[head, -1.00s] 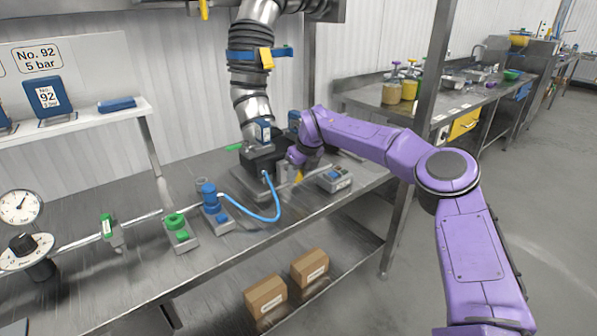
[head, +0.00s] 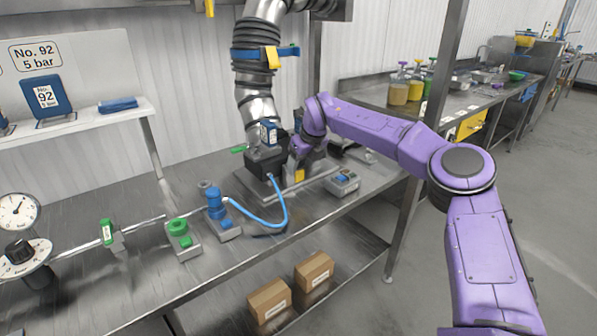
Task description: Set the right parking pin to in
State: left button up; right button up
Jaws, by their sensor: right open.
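My right gripper (head: 301,158), at the end of the purple arm, points down over the right side of a dark machine block (head: 267,162) on the steel bench. Its jaws are open, though the fingertips are small and partly hidden in this view. A small yellow part (head: 299,175) shows just below the gripper, at the front right of the block. It may be the right parking pin; I cannot tell whether it is in or out, or whether a fingertip touches it. My left gripper is not in view.
A grey box with a blue button (head: 343,181) stands right of the block. A blue hose (head: 268,222) loops to a blue valve (head: 214,199), with a green valve (head: 179,229) further left. A ribbed duct (head: 253,75) rises behind. Cardboard boxes (head: 269,301) sit on the lower shelf.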

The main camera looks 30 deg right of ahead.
jog(key=v, duration=0.7)
jog(key=shift+a+r, duration=0.2)
jog(key=shift+r, duration=0.05)
